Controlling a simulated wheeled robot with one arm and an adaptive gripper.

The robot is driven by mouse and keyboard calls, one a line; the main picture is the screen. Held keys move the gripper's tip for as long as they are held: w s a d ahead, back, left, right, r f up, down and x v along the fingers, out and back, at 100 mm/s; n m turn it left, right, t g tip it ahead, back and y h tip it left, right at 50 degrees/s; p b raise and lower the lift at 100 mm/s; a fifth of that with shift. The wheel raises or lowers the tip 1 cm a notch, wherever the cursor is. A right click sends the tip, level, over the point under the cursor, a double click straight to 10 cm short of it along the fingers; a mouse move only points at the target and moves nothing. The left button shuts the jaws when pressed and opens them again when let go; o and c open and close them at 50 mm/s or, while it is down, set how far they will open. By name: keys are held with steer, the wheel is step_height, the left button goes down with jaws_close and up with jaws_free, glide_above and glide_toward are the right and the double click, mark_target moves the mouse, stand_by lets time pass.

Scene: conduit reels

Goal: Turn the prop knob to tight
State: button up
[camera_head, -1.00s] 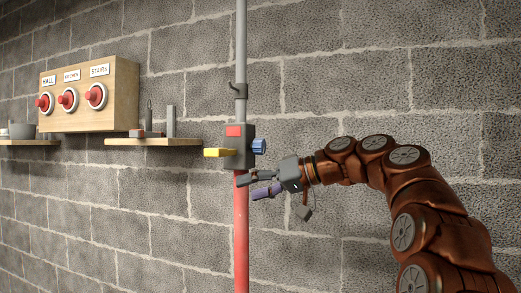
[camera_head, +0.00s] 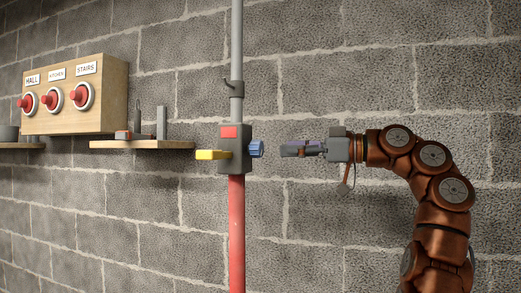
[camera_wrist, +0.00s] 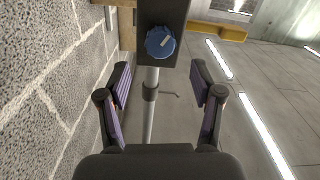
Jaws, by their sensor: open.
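The blue knob (camera_head: 256,149) sticks out from the right side of a dark grey box (camera_head: 236,165) on the vertical pole. The box has a red patch on its front and a yellow lever (camera_head: 212,155) on its left. In the wrist view the knob (camera_wrist: 160,42) faces me, with a pale mark across it. My gripper (camera_head: 284,149) is right of the knob, about level with it and pointing at it, with a gap between. In the wrist view its two purple-padded fingers (camera_wrist: 160,78) are spread and empty. No "tight" label is readable.
The pole is grey above the box, with a small hook clamp (camera_head: 233,87), and red (camera_head: 237,230) below. A wooden shelf (camera_head: 141,145) and a switch board (camera_head: 76,97) with red buttons are on the block wall to the left.

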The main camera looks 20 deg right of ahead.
mark_target(262, 148)
steer(key=shift+p+x, duration=0.75)
steer(key=shift+x, duration=3.1)
steer(key=shift+c, duration=0.4)
steer(key=c, duration=1.1)
